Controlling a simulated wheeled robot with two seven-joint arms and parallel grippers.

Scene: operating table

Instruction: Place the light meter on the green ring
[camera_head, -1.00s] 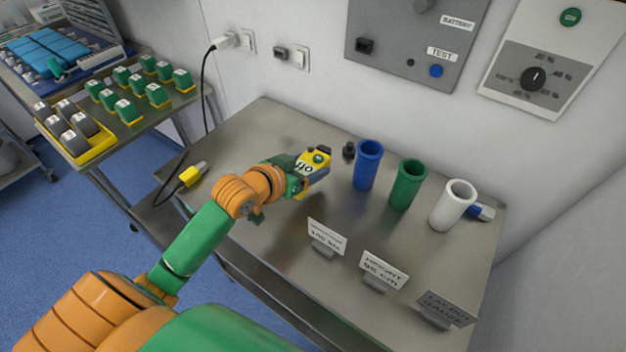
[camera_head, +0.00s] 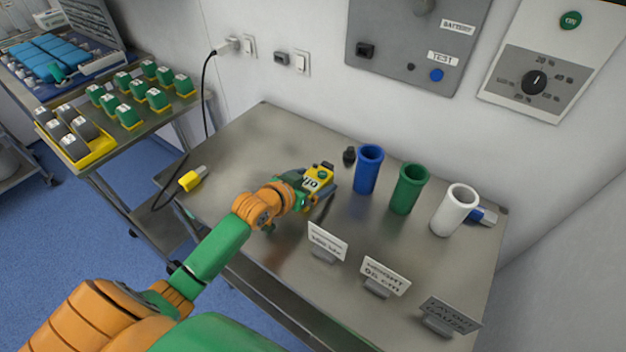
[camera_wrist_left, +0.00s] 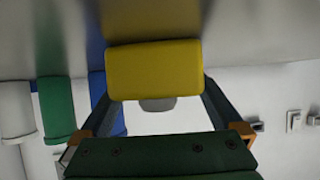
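A small yellow device with a dark grey end, a green button and a white label (camera_head: 321,177) is in my left gripper (camera_head: 311,187); it may be the light meter. In the left wrist view the yellow body (camera_wrist_left: 153,70) sits between the two fingers, which are shut on its sides. It is over the metal table, left of the blue cylinder; I cannot tell whether it touches the table. I see no flat green ring. A green hollow cylinder (camera_head: 409,189) with a round rim stands upright, right of the device and apart from it. My right gripper is not in view.
A blue cylinder (camera_head: 368,170) and a white one (camera_head: 454,211) flank the green one. Label stands (camera_head: 327,243) line the table's front. A small black object (camera_head: 349,155) stands behind. A yellow plug (camera_head: 191,179) with black cable lies left. The table's back left is bare.

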